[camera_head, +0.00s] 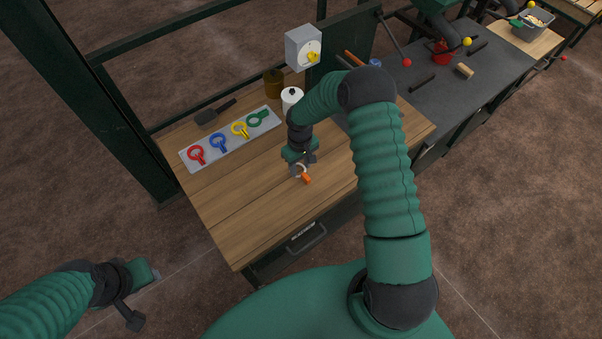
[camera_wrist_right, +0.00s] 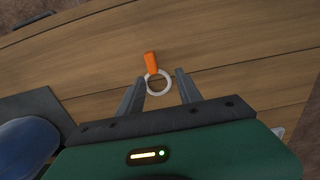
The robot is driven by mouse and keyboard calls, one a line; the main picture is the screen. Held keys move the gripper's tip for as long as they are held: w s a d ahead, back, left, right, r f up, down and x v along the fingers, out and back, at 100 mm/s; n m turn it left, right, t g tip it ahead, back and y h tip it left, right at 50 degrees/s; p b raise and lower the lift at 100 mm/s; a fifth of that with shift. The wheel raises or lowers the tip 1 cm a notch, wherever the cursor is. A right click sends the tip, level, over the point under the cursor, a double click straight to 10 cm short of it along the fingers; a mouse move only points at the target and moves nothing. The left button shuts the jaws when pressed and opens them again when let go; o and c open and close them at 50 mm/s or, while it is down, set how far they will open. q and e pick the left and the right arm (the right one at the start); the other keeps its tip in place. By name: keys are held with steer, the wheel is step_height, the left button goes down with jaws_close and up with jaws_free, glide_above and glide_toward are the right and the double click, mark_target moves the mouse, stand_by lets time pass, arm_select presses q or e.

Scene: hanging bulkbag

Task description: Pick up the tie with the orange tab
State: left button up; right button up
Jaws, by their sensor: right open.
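The tie with the orange tab (camera_head: 306,178) lies on the wooden table, right at my right gripper. In the right wrist view its orange tab (camera_wrist_right: 151,63) points away from me and its pale ring (camera_wrist_right: 158,82) lies between the fingertips. My right gripper (camera_wrist_right: 159,78) is open, with one finger on each side of the ring and a gap to each. It also shows in the head view (camera_head: 302,167), above the table. I cannot tell its exact height over the wood. My left gripper (camera_head: 134,312) is at the lower left, away from the table; its jaws are unclear.
A grey tray (camera_head: 228,151) holds red, blue, yellow and green ties at the table's left back. A dark scraper (camera_head: 206,116), a brown jar (camera_head: 273,84), a white canister (camera_head: 291,97) and a dial box (camera_head: 304,48) stand behind. The front of the wooden table (camera_head: 245,220) is clear.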

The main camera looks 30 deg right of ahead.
mark_target(306, 174)
steer(key=shift+s+d+f+p, duration=0.2)
steer(key=shift+f+p, duration=0.15)
steer(key=shift+f, duration=0.25)
steer(key=shift+s+d+f+p, duration=0.1)
steer(key=shift+s+f+p, duration=0.1)
steer(key=shift+f+p, duration=0.3)
steer(key=f, duration=0.2)
steer(key=shift+d+f, duration=0.35)
steer(key=shift+d, duration=0.05)
steer(key=shift+d+f, duration=0.25)
steer(key=shift+d, duration=0.1)
steer(key=shift+a, duration=0.15)
steer(key=c, duration=0.3)
steer(key=shift+a+r, duration=0.2)
steer(key=shift+a, duration=0.25)
jaws_close()
arm_select(q)
steer(key=shift+v, duration=0.9)
arm_select(e)
steer(key=shift+d, duration=0.1)
